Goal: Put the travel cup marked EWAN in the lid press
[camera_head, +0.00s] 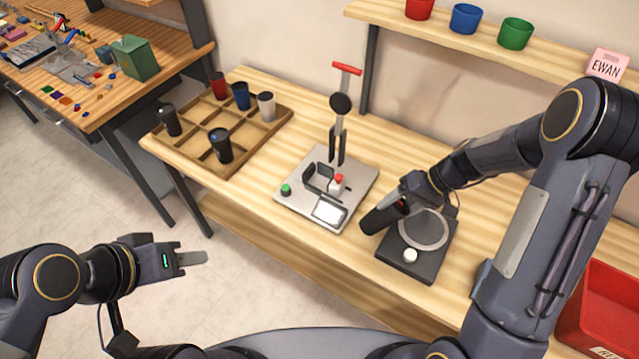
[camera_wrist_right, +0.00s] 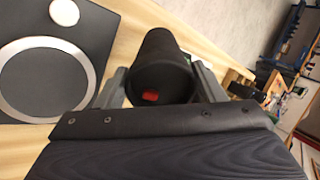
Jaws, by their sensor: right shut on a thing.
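My right gripper (camera_head: 402,203) is shut on a black travel cup (camera_head: 380,218), which lies tilted in the fingers beside the dark round-plate device. In the right wrist view the same cup (camera_wrist_right: 160,60) sits between the two fingers, with a small red spot on its near end; no name is readable on it. The lid press (camera_head: 352,202), a grey base with a tall red-handled lever and an empty-looking black holder, stands left of the cup. A pink card reading EWAN (camera_head: 607,66) stands on the shelf. My left gripper (camera_head: 192,258) is away from the table; its finger gap is unclear.
A wooden compartment tray (camera_head: 190,150) holds several cups at the back left. The dark device (camera_head: 440,262) has a round plate (camera_head: 422,229) and a white knob. A red bin (camera_head: 605,310) is at the right. Red, blue and green pots stand on the shelf (camera_head: 400,22).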

